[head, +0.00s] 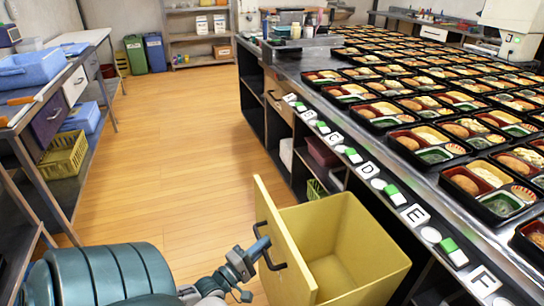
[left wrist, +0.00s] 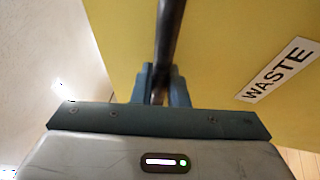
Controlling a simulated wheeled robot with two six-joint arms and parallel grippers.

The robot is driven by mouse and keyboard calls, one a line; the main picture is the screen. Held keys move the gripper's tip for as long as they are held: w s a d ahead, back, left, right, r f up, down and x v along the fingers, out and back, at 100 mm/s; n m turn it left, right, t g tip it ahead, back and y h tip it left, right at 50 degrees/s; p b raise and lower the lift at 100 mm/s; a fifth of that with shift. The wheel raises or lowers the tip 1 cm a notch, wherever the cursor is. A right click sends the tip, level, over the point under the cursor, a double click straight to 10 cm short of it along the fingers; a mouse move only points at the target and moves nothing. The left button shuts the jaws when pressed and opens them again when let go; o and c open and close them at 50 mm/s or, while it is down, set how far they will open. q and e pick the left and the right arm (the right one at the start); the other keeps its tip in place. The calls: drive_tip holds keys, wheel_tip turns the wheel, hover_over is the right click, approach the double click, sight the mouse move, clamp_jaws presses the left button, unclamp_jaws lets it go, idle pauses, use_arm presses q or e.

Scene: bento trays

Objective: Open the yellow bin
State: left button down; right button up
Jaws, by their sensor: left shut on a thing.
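The yellow bin (head: 345,240) is a pull-out bin at the bottom right of the head view, standing out from under the counter with its top open and its inside empty where I can see it. Its front panel (head: 277,232) carries a dark handle (head: 266,245). My left gripper (head: 262,247) is at this handle, shut on it. In the left wrist view the handle (left wrist: 172,30) runs between the fingers (left wrist: 160,84), in front of the yellow panel (left wrist: 225,45) with a WASTE label (left wrist: 280,70). My right gripper is not in view.
The long counter (head: 300,75) with many bento trays (head: 460,180) and a row of lettered cards runs along the right. Wooden floor (head: 180,150) is clear in the middle. A shelf table (head: 60,110) stands left, with a green bin (head: 135,54) and a blue bin (head: 155,52) at the back.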

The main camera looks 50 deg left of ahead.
use_arm(q)
drive_tip(key=shift+s+f, duration=0.1)
drive_tip(key=c, duration=1.4)
unclamp_jaws()
drive_tip(key=shift+c, duration=0.2)
drive_tip(key=s+f, duration=0.1)
drive_tip(key=s, duration=0.9)
drive_tip(key=shift+s+f, duration=0.3)
drive_tip(key=shift+f, duration=0.1)
drive_tip(key=shift+s, duration=0.1)
